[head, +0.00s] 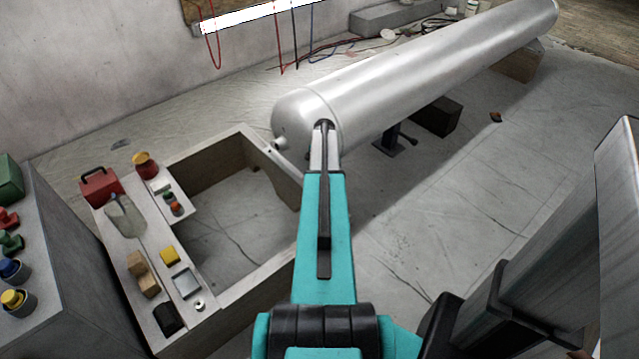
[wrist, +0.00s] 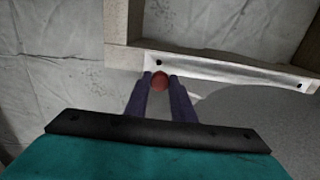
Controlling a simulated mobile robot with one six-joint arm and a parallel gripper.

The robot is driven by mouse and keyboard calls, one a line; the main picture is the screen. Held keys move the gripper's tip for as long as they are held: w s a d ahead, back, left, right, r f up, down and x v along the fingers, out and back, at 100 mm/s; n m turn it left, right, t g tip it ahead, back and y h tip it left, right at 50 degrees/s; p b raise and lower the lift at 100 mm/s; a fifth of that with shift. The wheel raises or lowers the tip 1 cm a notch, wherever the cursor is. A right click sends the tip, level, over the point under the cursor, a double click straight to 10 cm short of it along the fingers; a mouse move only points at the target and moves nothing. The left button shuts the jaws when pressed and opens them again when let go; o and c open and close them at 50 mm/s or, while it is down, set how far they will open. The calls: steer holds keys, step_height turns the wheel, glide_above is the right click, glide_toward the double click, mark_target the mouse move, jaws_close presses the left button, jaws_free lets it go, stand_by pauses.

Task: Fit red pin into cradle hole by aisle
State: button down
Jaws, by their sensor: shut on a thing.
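My gripper (wrist: 160,78) is shut on the red pin (wrist: 159,82), whose rounded red end shows between the dark fingertips in the wrist view. The rest of the pin is hidden. Just beyond the fingertips is the cradle's pale strip (wrist: 225,70), with a dark hole (wrist: 159,62) near its left end and another hole (wrist: 299,86) near its right end. The pin appears just short of the left hole in the picture; I cannot tell its height above the strip. In the head view my arm hides the gripper and pin, and part of the pale strip (head: 284,164) shows beside it.
A large silver tank (head: 430,70) lies beyond my arm on supports. At left, a bench frame (head: 125,255) carries blocks, a red box (head: 99,186) and small parts. A grey cabinet (head: 50,250) with coloured knobs stands far left.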

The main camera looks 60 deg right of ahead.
steer(key=shift+s+f+b, duration=0.1)
steer(key=shift+f+b, duration=0.9)
steer(key=shift+f, duration=1.85)
steer(key=shift+f+b, duration=0.35)
steer(key=shift+f, duration=1.5)
stand_by(0.5)
steer(key=c, duration=1.4)
jaws_free()
steer(key=shift+c, duration=0.2)
step_height(320, 180, up, 14)
steer(key=shift+f+p, duration=0.1)
steer(key=shift+p, duration=0.45)
